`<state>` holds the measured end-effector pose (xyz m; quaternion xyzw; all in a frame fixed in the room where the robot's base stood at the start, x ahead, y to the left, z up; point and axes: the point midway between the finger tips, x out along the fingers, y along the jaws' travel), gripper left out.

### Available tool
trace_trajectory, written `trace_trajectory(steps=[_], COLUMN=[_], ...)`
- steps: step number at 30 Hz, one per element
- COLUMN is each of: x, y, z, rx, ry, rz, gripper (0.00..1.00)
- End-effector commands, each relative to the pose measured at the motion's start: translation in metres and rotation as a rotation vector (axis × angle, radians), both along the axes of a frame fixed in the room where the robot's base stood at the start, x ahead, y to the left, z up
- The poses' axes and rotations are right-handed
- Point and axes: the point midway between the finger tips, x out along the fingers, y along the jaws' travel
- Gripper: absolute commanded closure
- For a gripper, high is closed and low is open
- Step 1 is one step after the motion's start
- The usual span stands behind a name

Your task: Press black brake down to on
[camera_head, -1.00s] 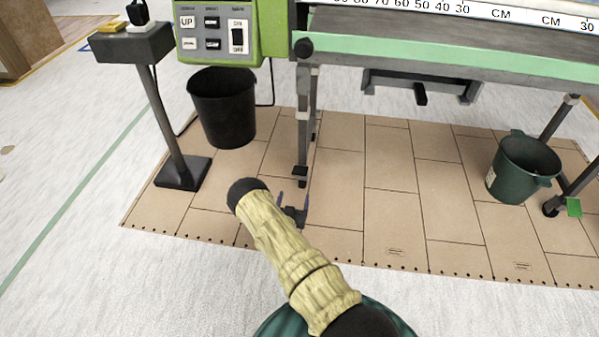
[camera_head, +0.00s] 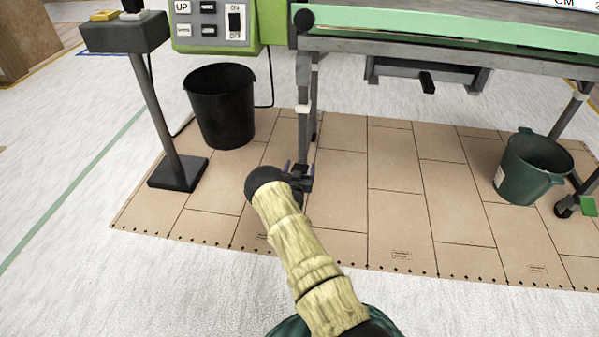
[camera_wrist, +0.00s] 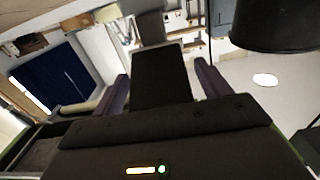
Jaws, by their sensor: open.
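The black brake is a flat dark pedal at the foot of the machine's left leg (camera_head: 304,95). In the wrist view the brake (camera_wrist: 162,76) is a dark rectangular plate with a light edge, showing between my two purple fingers. My gripper (camera_head: 299,167) is open, low at the foot of that leg, and hides the brake in the head view. It also shows in the wrist view (camera_wrist: 162,90). Nothing is seen gripped. Whether the fingers touch the brake, I cannot tell.
A black bucket (camera_head: 221,108) hangs or stands left of the leg. A pedestal with a dark base (camera_head: 178,174) is further left. A green bucket (camera_head: 533,166) and a green pedal (camera_head: 588,205) are at the right. The brown floor boards (camera_head: 395,190) between are clear.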

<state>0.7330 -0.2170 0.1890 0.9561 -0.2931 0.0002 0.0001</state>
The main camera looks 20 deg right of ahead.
Motion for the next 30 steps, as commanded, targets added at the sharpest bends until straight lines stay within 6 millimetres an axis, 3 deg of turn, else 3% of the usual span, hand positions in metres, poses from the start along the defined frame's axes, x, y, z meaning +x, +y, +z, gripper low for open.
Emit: trace_trajectory(steps=[8,17,30], x=[0.001,0.001,-0.013], y=[0.0,0.0,0.007], z=[0.001,0.0,-0.002], rx=[0.0,0.001,-0.019], ry=[0.0,0.001,-0.027], rz=[0.0,0.001,0.01], gripper=[0.26,0.84,0.86])
